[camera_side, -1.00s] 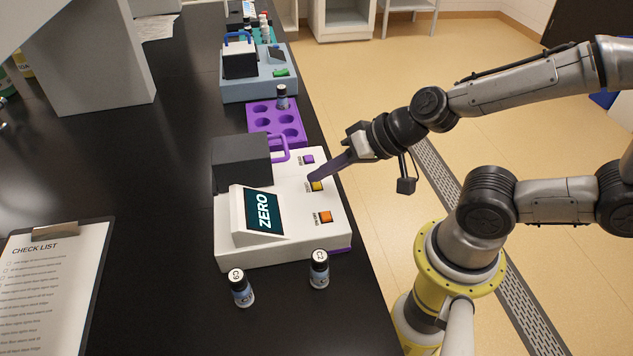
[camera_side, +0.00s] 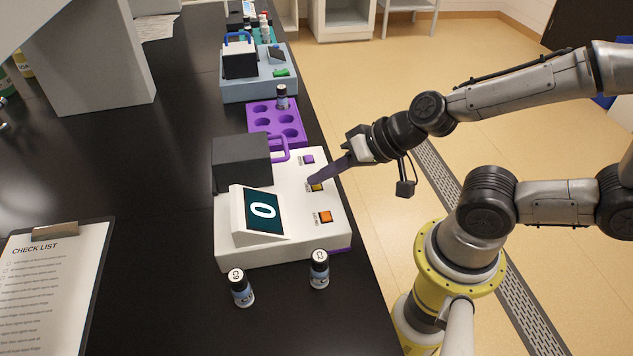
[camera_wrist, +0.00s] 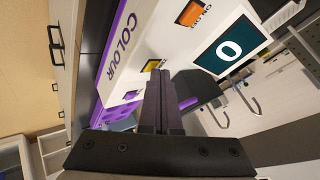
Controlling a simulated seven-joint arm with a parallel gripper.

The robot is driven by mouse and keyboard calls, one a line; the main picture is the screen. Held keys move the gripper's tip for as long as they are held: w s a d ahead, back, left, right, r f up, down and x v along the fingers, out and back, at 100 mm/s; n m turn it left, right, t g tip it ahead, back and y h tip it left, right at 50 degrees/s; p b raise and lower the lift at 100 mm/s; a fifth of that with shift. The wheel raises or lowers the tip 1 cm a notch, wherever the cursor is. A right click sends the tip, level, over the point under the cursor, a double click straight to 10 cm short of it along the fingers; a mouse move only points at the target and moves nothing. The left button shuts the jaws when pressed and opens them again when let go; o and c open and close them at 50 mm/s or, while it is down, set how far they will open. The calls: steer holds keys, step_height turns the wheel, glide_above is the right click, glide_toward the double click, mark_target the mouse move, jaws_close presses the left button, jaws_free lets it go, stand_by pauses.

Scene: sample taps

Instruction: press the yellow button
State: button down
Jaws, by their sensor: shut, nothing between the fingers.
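The yellow button (camera_side: 317,188) is on the sloped top of the white instrument (camera_side: 290,245), between a purple button (camera_side: 308,159) and an orange button (camera_side: 325,217). My gripper (camera_side: 314,180) is shut and empty, its fingertips at the yellow button and partly covering it. I cannot tell whether they touch it. In the wrist view the yellow button (camera_wrist: 151,66) shows just beyond the tips of my gripper (camera_wrist: 157,74). The instrument's screen (camera_side: 263,212) reads "0".
Two labelled vials (camera_side: 319,269) stand in front of the instrument. A purple rack (camera_side: 262,121) holding one vial and a blue-grey device (camera_side: 259,88) stand behind it. A clipboard (camera_side: 50,290) lies at the left. The black bench is clear between clipboard and instrument.

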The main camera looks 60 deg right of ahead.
mark_target(323, 188)
steer(key=shift+r, duration=0.75)
steer(key=shift+r, duration=2.5)
